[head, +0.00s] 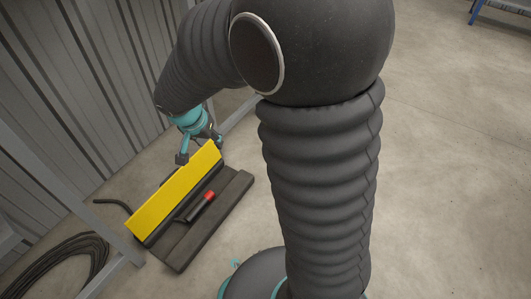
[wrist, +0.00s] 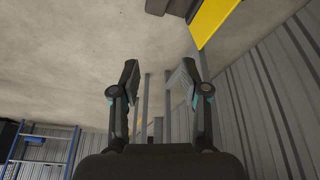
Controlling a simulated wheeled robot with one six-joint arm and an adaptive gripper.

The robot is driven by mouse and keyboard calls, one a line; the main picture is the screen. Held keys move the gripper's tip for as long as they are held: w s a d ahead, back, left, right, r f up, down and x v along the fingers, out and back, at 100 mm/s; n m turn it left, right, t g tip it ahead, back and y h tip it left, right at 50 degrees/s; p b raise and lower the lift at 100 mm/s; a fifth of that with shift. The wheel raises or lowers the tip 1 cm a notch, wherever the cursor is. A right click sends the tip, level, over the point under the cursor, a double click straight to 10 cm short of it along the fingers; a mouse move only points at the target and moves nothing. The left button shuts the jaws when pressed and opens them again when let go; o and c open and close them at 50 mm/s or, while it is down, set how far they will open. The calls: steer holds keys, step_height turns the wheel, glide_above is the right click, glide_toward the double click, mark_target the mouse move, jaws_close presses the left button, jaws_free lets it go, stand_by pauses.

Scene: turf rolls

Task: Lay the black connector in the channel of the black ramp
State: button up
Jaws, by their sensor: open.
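The black ramp (head: 212,222) lies on the floor left of my arm in the head view, with a raised yellow lid (head: 176,190) along its far side. The black connector (head: 197,210) with a red end (head: 209,195) lies on the ramp in front of the lid. I cannot tell whether it sits fully down in the channel. My gripper (head: 200,152) is open and empty, above and behind the lid's upper right end. In the wrist view my gripper (wrist: 158,74) has bare floor between its fingers. The yellow lid (wrist: 212,18) is cut off at the top edge.
A black cable (head: 115,203) comes out behind the lid's left end, and a cable coil (head: 75,262) lies at the lower left. A corrugated metal wall (head: 100,80) and grey posts stand behind. A blue rack (wrist: 48,148) shows in the wrist view.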

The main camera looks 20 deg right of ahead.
steer(key=s+d+r+n+t+y, duration=0.1)
steer(key=s+d+r+n, duration=0.2)
steer(key=s+r, duration=0.4)
steer(key=s+d+r+n+t+y, duration=0.1)
steer(key=s+d+r+n, duration=0.3)
steer(key=s, duration=1)
step_height(320, 180, up, 3)
steer(key=shift+s+d+f+y, duration=0.1)
steer(key=shift+s+d+y, duration=0.05)
steer(key=shift+s+y, duration=0.15)
